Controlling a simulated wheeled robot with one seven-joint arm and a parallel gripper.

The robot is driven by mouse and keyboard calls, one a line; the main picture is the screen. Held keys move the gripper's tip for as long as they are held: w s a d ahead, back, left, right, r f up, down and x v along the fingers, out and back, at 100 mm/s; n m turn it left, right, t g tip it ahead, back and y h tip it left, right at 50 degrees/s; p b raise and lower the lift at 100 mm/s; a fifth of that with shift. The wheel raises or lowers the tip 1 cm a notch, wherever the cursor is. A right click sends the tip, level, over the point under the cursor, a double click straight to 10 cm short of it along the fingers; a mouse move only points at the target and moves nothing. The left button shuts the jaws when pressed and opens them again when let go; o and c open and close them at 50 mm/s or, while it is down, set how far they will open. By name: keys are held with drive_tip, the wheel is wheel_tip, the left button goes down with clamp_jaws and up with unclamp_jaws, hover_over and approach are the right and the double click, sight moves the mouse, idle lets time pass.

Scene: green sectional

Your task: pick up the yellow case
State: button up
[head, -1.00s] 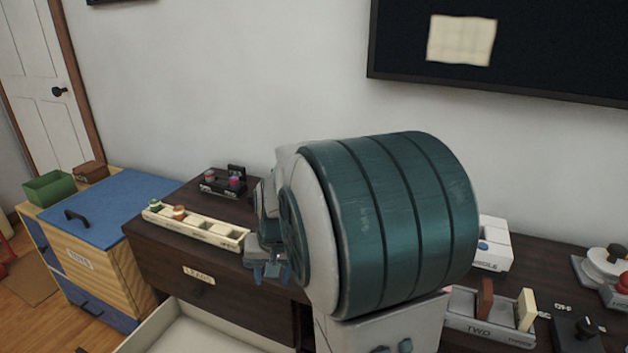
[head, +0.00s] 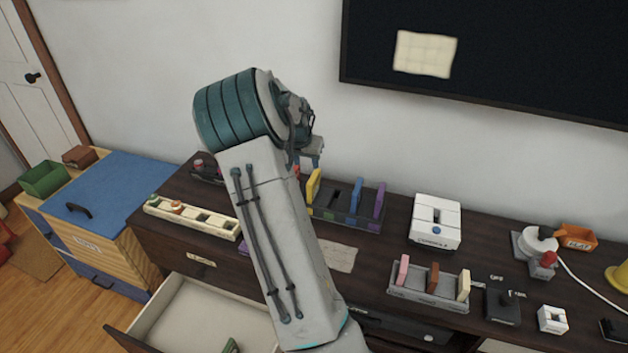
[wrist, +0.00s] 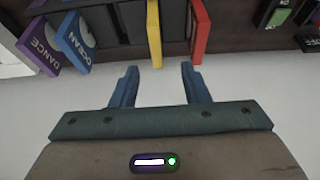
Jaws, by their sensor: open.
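The yellow case (head: 314,187) stands upright at the left part of a dark rack (head: 345,218) on the dark cabinet. In the wrist view the yellow case (wrist: 154,35) is just beyond my gripper (wrist: 159,68), roughly in line with the gap between the two blue fingers. The fingers are apart and nothing is between them. A red case (wrist: 200,32) stands close to the right of the yellow one. In the head view my gripper (head: 308,160) is above the rack's left end, partly hidden by my arm.
A blue case (wrist: 75,40) and a purple case (wrist: 42,45) lean on the other side of the yellow one in the wrist view. A white device (head: 436,222) stands right of the rack. A drawer (head: 190,315) is open below. A wall is behind the cabinet.

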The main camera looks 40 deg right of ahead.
sight(313, 178)
drive_tip(key=x, duration=0.8)
drive_tip(key=shift+d+p, duration=0.2)
drive_tip(key=shift+p, duration=0.2)
drive_tip(key=x, duration=0.1)
drive_tip(key=p+x, duration=0.1)
drive_tip(key=x, duration=0.2)
drive_tip(key=shift+s+f, duration=0.15)
drive_tip(key=shift+s, duration=0.15)
drive_tip(key=shift+x, duration=0.8)
clamp_jaws()
